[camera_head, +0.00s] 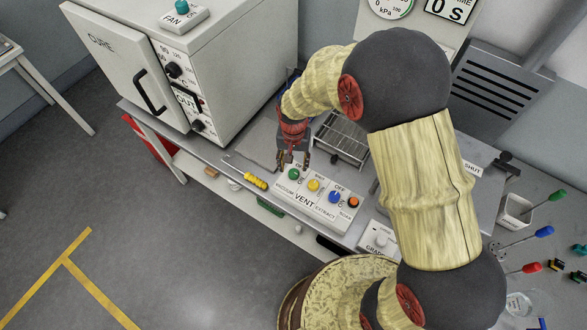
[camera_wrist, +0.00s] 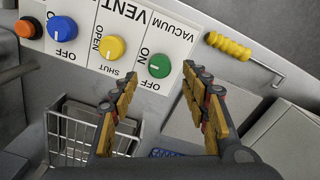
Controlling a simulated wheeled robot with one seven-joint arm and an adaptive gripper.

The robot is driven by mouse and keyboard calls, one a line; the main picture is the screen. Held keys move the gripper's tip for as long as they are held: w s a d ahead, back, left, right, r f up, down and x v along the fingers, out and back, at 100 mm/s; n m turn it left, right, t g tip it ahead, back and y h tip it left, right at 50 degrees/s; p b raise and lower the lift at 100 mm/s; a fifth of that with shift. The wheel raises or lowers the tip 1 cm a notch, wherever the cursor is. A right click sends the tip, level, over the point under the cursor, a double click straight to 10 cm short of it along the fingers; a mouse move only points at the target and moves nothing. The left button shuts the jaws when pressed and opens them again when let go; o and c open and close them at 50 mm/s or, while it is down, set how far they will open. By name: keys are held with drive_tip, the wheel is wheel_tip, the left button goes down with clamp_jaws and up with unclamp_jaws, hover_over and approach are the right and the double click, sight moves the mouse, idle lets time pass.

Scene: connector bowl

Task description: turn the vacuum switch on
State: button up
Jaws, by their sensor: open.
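The vacuum switch is a green knob (camera_wrist: 159,66) at one end of the white VENT panel (camera_wrist: 125,20), with ON and OFF printed beside it. I cannot tell for sure which word its pointer faces. In the head view the green knob (camera_head: 293,174) is at the panel's left end. My gripper (camera_head: 294,164) is just above and behind that end, pointing down. In the wrist view the open, empty fingers of my gripper (camera_wrist: 160,78) stand on either side of the knob's line, apart from it.
A yellow knob (camera_head: 313,185), a blue knob (camera_head: 335,197) and an orange button (camera_head: 353,202) share the panel. A yellow-handled tool (camera_head: 256,181) lies to its left. A wire rack (camera_head: 343,138) stands behind it, and a white oven (camera_head: 215,65) at the back left.

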sight(294, 172)
wheel_tip(294, 172, up, 7)
idle(0.3)
idle(0.5)
drive_tip(key=s+d+r+n+t+b, duration=0.1)
drive_tip(key=s+d+r+t+b, duration=0.1)
drive_tip(key=s+d+r, duration=0.5)
drive_tip(key=s+d+r+n+t+b, duration=0.1)
drive_tip(key=s+d+r+t+b, duration=0.2)
drive_tip(key=s+r, duration=0.8)
drive_tip(key=s+d+b, duration=0.2)
drive_tip(key=d, duration=0.2)
drive_tip(key=shift+r+n+t, duration=0.25)
drive_tip(key=shift+n+t, duration=0.05)
